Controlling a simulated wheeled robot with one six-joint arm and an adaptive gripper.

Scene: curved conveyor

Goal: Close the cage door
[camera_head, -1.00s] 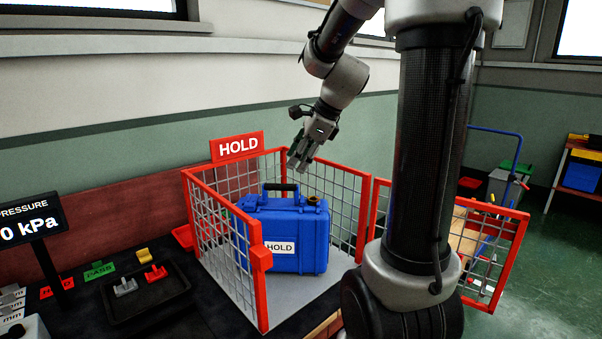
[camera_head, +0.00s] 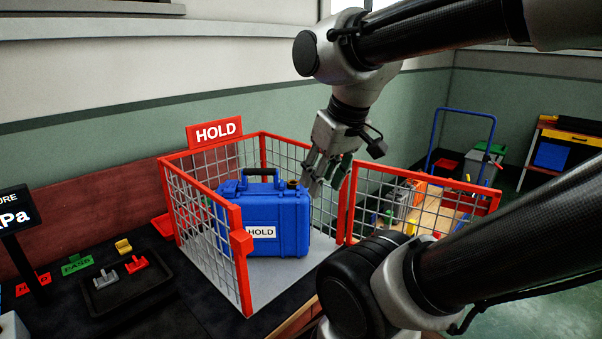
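The red-framed wire cage (camera_head: 205,190) stands on the dark bench with a red HOLD sign (camera_head: 215,132) at its back. A blue case (camera_head: 275,218) with a black handle and a HOLD label stands upright inside. The cage door (camera_head: 420,205), a red frame with grey mesh, is swung open to the right. My gripper (camera_head: 312,188) points down by the cage's right side, behind the case's right edge and left of the door's hinge side. I cannot tell whether it touches anything. Its fingertips are small and partly overlapped, so its opening is unclear.
A blue-handled cart (camera_head: 434,137) stands behind the door. A shelf with a blue bin (camera_head: 551,155) is at far right. My arm covers the right foreground.

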